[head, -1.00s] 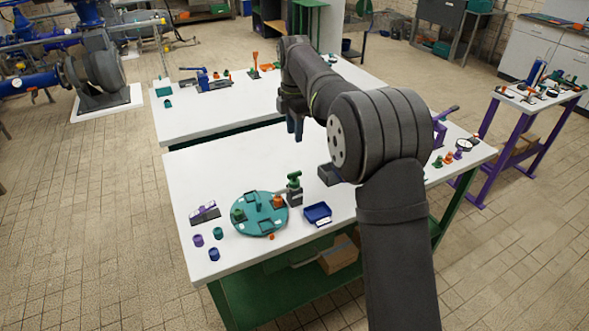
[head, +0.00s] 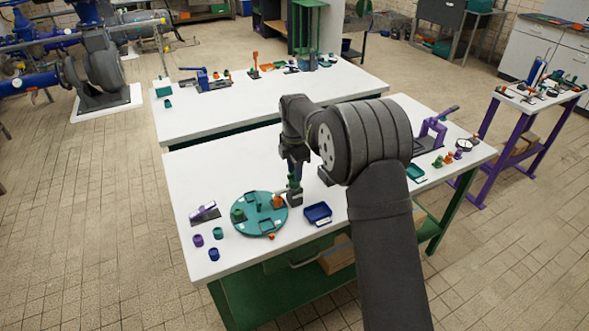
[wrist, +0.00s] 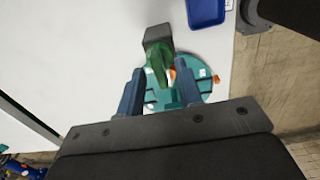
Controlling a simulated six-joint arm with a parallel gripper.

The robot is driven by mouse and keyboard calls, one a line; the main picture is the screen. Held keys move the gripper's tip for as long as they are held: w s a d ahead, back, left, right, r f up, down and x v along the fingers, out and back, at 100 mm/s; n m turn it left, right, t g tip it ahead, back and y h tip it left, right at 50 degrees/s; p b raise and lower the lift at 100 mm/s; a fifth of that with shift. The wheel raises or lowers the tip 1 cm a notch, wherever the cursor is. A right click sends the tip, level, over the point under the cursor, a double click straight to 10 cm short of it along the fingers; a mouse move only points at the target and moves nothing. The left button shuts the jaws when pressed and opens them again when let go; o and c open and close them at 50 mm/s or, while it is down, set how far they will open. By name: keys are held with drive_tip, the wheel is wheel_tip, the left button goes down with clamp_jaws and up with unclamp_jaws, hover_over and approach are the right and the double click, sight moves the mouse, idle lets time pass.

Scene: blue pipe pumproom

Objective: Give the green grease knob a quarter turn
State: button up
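The green grease knob (wrist: 160,62) sits on top of a small dark grey block (wrist: 158,34), which stands on the white table beside the round teal tray. In the head view the knob (head: 294,180) is partly hidden by my gripper (head: 294,171), which points down just above it. In the wrist view my gripper (wrist: 160,86) is open, with one blue finger on each side of the knob's near end. I cannot tell whether either finger touches the knob; a gap shows on both sides.
The teal round tray (head: 250,226) with several small parts is left of the block. A blue bin (head: 318,212) is close on its right. A purple clamp (head: 205,212) and small cups lie at the left edge. The table's back middle is clear.

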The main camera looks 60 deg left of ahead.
clamp_jaws()
drive_tip(key=m, duration=0.4)
drive_tip(key=shift+m, duration=0.4)
drive_tip(key=m, duration=0.4)
drive_tip(key=shift+m, duration=0.3)
drive_tip(key=m, duration=0.4)
drive_tip(key=shift+m, duration=2.1)
